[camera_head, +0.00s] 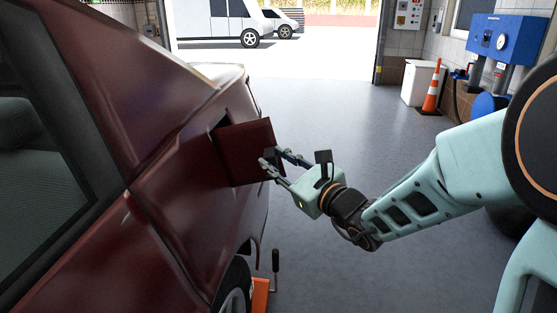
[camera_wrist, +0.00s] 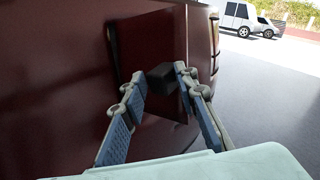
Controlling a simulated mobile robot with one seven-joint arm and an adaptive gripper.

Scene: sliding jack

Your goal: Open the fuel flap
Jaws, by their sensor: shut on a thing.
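The fuel flap (camera_head: 240,150) is a dark red square panel on the side of the dark red car (camera_head: 165,195). It stands out from the body, with a dark opening (camera_head: 219,121) showing behind its upper left edge. My gripper (camera_head: 273,158) is at the flap's right edge, shut on it. In the wrist view, my gripper's fingers (camera_wrist: 158,82) lie on either side of a small dark block (camera_wrist: 162,77) at the flap (camera_wrist: 150,40). The exact contact of the fingertips is hard to see.
An orange jack (camera_head: 260,294) stands on the floor by the car's wheel (camera_head: 235,290). An orange cone (camera_head: 432,90), a white bin (camera_head: 416,84) and a blue machine (camera_head: 497,40) stand at the right. The grey floor (camera_head: 330,110) beyond my gripper is clear.

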